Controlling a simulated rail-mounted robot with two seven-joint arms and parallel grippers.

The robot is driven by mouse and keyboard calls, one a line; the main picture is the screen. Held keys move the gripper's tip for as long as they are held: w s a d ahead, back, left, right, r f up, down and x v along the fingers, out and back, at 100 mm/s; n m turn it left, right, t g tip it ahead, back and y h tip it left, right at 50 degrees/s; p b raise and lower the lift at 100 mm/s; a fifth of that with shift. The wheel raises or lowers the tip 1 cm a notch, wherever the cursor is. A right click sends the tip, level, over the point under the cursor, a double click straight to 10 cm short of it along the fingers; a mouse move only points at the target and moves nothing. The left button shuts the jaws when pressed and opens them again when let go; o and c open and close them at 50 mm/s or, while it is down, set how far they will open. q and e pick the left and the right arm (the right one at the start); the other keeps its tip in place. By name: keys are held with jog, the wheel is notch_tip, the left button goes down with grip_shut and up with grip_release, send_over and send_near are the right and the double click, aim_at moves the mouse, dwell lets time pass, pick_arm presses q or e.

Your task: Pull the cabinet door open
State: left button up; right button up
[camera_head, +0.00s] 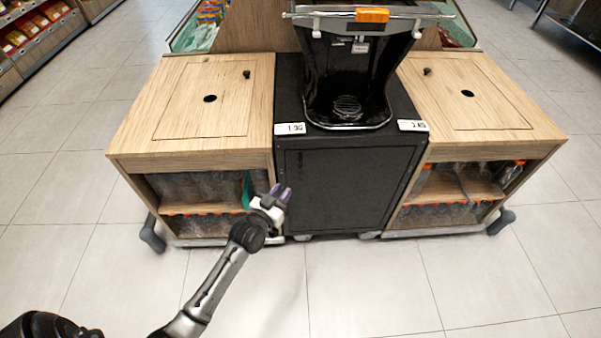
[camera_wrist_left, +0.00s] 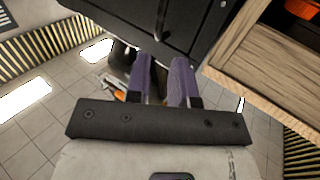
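The black cabinet door (camera_head: 345,190) is the front of the dark middle cabinet below the juicer, and it looks closed. It has a thin dark outline, and no handle stands out clearly. My left gripper (camera_head: 279,193) is in front of the door's left edge. Its two purple fingers are a little apart. In the left wrist view the gripper (camera_wrist_left: 162,72) points at the black cabinet (camera_wrist_left: 175,22), whose lower edge is just beyond the fingertips. I see nothing clearly held, and cannot tell whether the fingers touch the door. My right gripper is not in view.
The juicer (camera_head: 350,75) stands on the black cabinet. Wooden cabinets with bottle shelves flank it on the left (camera_head: 190,105) and right (camera_head: 480,95). The tiled floor (camera_head: 370,285) in front is clear.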

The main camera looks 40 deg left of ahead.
aim_at(300, 170)
pick_arm(q)
jog(key=w+b, duration=0.1)
jog(key=w, duration=0.2)
jog(key=w+a+b, duration=0.1)
jog(key=w, duration=0.2)
jog(key=w+b, duration=0.2)
jog(key=w, duration=0.1)
jog(key=shift+a+f, duration=0.15)
jog(key=shift+a, duration=0.05)
jog(key=shift+w+a+b, duration=0.15)
jog(key=shift+w+b, duration=0.15)
jog(key=shift+w, duration=0.6)
jog(key=shift+c, duration=0.4)
grip_shut()
